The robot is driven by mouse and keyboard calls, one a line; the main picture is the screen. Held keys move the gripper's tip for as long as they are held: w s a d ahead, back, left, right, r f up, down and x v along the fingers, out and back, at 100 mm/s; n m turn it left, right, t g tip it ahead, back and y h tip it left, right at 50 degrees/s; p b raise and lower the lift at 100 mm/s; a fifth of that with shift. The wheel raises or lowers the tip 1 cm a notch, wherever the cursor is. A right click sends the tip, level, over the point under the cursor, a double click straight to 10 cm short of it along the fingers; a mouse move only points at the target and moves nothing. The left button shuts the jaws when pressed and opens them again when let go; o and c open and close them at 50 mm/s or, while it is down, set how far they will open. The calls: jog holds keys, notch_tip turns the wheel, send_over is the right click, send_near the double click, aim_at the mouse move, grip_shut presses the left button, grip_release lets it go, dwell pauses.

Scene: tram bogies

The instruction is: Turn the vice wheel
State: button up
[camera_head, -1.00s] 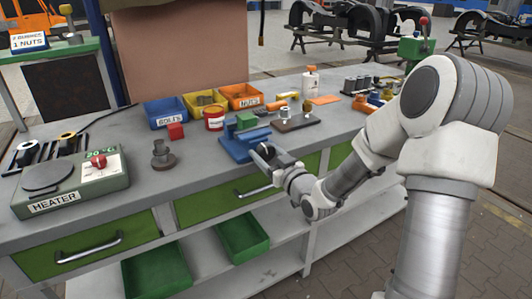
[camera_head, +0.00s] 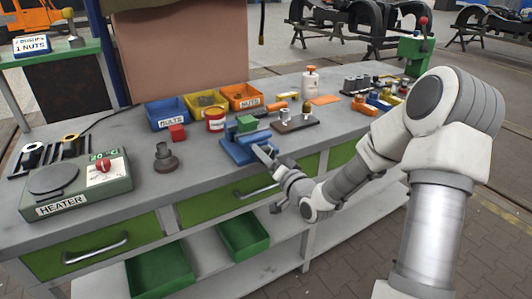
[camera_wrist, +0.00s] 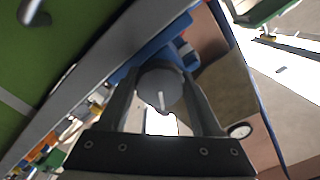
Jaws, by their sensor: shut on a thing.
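The blue vice (camera_head: 238,150) stands at the front edge of the grey bench, with a green block (camera_head: 246,123) at its top. Its blue body also shows in the wrist view (camera_wrist: 184,52). My gripper (camera_head: 265,153) is at the front of the vice, just over the bench edge. In the wrist view, the dark grey round vice wheel (camera_wrist: 160,88) lies between the two fingers of my gripper (camera_wrist: 162,98), which are shut on it. In the head view the wheel is mostly hidden by my gripper.
Bolt, yellow and nuts bins (camera_head: 243,96) stand behind the vice. The heater (camera_head: 75,184) is far left. A drawer handle (camera_head: 257,190) projects below my gripper.

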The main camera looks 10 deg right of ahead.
jog(key=shift+m, duration=0.7)
jog(key=shift+p, duration=0.3)
jog(key=o, duration=1.4)
jog(key=shift+f, duration=0.15)
